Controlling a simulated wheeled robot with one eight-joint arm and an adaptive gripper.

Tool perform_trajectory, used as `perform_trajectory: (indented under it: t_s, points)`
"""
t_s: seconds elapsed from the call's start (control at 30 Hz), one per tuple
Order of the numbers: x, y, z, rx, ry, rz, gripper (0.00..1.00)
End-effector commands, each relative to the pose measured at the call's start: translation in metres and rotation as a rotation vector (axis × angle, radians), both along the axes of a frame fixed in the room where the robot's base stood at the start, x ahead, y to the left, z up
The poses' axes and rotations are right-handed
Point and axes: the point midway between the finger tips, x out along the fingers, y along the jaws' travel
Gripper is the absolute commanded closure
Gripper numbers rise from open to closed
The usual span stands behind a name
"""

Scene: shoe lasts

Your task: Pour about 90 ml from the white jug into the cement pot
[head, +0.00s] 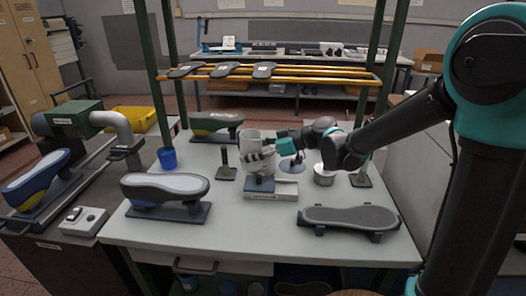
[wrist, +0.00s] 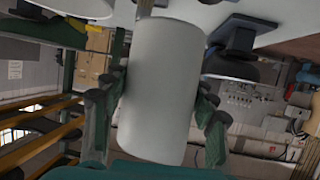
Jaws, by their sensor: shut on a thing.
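My gripper (head: 266,151) is shut on the white jug (head: 250,141), above the middle of the table. In the wrist view the jug (wrist: 160,92) is a plain pale cylinder with a finger on each side. A second pale vessel shape (head: 257,167) shows just below the jug in the head view, over a small scale (head: 271,195); I cannot tell whether it is the cement pot. A short metal tin (head: 323,178) stands to the right. The jug's opening and any liquid are not clear to see.
A blue cup (head: 167,158) is at left. A yellow rack (head: 270,74) spans the back. The front middle is clear.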

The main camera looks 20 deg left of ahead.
Motion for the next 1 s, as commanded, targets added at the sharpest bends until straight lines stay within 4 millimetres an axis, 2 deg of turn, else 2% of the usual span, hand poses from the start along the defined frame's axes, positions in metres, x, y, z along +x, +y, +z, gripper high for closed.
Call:
perform_trajectory:
  t_s: [0.37,1.0]
  points:
    - [0.006,-0.001,-0.007,0.005,0.118,-0.001,0.78]
    - [0.027,-0.001,-0.006,0.015,0.525,0.0,0.78]
